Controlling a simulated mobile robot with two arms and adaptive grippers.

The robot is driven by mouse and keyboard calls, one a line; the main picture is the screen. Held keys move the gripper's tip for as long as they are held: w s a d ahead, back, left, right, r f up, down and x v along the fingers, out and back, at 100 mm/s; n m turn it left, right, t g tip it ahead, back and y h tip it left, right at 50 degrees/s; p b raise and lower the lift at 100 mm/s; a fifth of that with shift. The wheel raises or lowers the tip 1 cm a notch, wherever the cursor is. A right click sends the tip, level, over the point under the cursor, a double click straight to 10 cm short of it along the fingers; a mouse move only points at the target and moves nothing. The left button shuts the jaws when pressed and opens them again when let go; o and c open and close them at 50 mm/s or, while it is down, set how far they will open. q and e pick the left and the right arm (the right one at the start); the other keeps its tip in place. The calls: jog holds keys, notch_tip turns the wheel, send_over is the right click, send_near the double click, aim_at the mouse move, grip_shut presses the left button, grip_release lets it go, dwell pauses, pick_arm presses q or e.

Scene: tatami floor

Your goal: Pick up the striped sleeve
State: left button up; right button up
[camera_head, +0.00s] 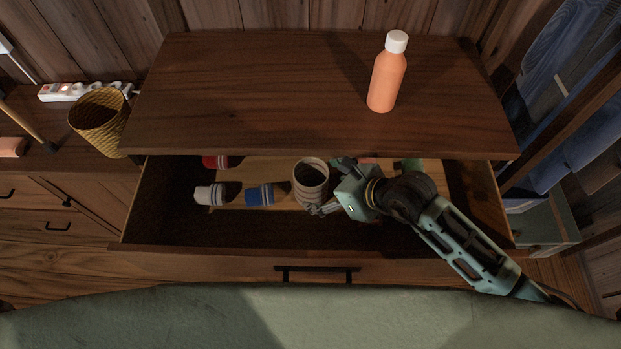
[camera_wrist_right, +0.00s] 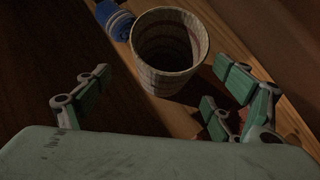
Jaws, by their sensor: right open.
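The striped sleeve (camera_head: 311,172) is a pale, hollow, open-topped cylinder with thin bands, standing upright in the open drawer. It also shows in the right wrist view (camera_wrist_right: 167,80), at the upper middle, with its dark inside visible. My right gripper (camera_head: 331,188) reaches into the drawer from the right, close beside the sleeve. In the right wrist view its open fingers (camera_wrist_right: 158,80) are spread to the left and right of the sleeve's near side. Nothing is held between them. I cannot tell whether a finger touches the sleeve. My left gripper is not in view.
The open drawer (camera_head: 210,262) also holds a blue striped roll (camera_head: 259,195), a white one (camera_head: 209,194), a red one (camera_head: 215,161) and a green thing (camera_head: 411,165). An orange bottle (camera_head: 387,82) stands on the cabinet top (camera_head: 250,90). A woven basket (camera_head: 100,118) stands at left.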

aim_at(310, 185)
jog(key=shift+w+a+f, duration=0.15)
jog(key=shift+w+f, duration=0.2)
jog(key=shift+f, duration=0.1)
jog(key=shift+x, duration=1.05)
jog(key=shift+w+p+x, duration=0.2)
jog(key=shift+p+x, duration=0.3)
jog(key=shift+x, duration=1.85)
jog(key=shift+r, duration=0.1)
jog(key=c, duration=1.3)
jog(key=shift+o, duration=0.2)
jog(key=shift+d, duration=0.2)
